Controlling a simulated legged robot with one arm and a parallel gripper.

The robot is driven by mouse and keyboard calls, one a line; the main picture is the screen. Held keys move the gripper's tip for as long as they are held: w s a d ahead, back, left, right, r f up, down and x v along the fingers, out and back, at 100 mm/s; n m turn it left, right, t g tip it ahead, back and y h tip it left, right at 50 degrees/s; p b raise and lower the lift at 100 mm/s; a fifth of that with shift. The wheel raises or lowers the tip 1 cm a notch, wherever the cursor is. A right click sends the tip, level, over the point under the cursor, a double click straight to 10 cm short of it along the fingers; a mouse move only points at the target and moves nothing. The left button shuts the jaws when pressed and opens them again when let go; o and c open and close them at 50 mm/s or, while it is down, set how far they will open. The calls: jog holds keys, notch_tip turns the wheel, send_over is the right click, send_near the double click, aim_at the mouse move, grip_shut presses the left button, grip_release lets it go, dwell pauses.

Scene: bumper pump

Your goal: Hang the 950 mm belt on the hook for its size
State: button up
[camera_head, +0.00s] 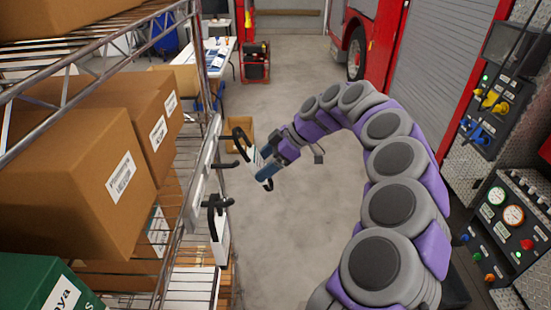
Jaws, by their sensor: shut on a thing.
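My gripper (265,162) is at the end of my arm, just right of the shelf's front edge. It is shut on a black belt (242,140) with a white sleeve (258,160). The belt's upper loop is close to the hook rail (203,170); I cannot tell whether it touches a hook. Another black belt (217,202) with a white sleeve (219,243) hangs at the rail's near end. The size print on the sleeves and rail is too small to read.
A wire shelf (150,281) with cardboard boxes (75,165) fills the left side. A pump panel (505,225) stands at the right. A white table (217,58), a red machine (256,62) and a red truck (370,35) are farther back. The middle floor is clear.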

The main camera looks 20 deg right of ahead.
jog(key=shift+w+a+r+p, duration=0.1)
jog(key=shift+w+a+p, duration=0.05)
jog(key=shift+a+p, duration=0.3)
jog(key=shift+w+d+p, duration=0.2)
jog(key=shift+d+p, duration=0.1)
jog(key=shift+d, duration=0.05)
jog(key=shift+w+a+f+b, duration=0.15)
jog(key=shift+f+b, duration=0.4)
jog(key=shift+b, duration=0.05)
jog(key=shift+a+f+b, duration=0.1)
jog(key=shift+a+b, duration=0.4)
jog(key=shift+a, duration=0.8)
jog(key=shift+d, duration=1)
jog(key=o, duration=0.7)
jog(key=shift+a, duration=0.3)
jog(key=o, duration=0.3)
jog(key=shift+a, duration=0.5)
